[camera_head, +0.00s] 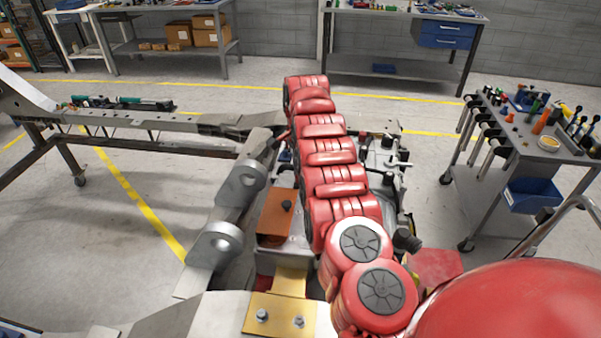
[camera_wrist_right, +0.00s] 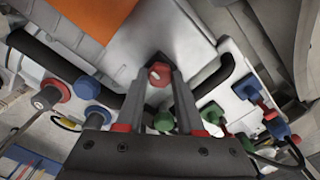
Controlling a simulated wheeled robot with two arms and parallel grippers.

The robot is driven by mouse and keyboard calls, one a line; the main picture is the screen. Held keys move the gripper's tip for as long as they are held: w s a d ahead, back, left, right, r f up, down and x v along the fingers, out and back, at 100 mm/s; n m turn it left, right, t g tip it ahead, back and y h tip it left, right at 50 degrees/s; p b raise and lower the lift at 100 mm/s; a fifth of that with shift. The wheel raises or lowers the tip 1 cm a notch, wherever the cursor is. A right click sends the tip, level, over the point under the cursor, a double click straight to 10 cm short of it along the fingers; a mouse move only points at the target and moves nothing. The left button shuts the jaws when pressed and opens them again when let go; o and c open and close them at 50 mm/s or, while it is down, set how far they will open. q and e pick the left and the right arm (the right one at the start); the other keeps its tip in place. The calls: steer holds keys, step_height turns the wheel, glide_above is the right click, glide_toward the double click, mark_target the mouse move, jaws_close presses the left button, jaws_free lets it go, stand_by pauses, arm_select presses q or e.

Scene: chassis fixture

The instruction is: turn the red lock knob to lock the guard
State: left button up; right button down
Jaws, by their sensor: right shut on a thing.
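The red lock knob (camera_wrist_right: 159,72) sits between the fingertips of my right gripper (camera_wrist_right: 158,78) in the right wrist view. The two dark fingers stand one on each side of it, and the gripper is shut on it. An orange panel (camera_wrist_right: 100,14), probably the guard, lies just beyond at the top left; an orange-brown panel also shows in the head view (camera_head: 274,222). In the head view my red right arm reaches over the fixture and hides the right gripper and the knob. My left gripper is not in view.
Blue, red and green fittings surround the gripper, including a blue one (camera_wrist_right: 87,87) at left and another (camera_wrist_right: 247,89) at right. Black curved handles flank the knob. A tool cart (camera_head: 520,140) stands at right. The floor at left is mostly clear.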

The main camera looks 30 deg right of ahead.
steer(key=shift+r, duration=0.1)
steer(key=c, duration=0.5)
jaws_free()
step_height(320, 180, up, 4)
steer(key=shift+d+f, duration=0.1)
steer(key=shift+d, duration=0.05)
steer(key=shift+r+p, duration=6.8)
steer(key=shift+p, duration=0.05)
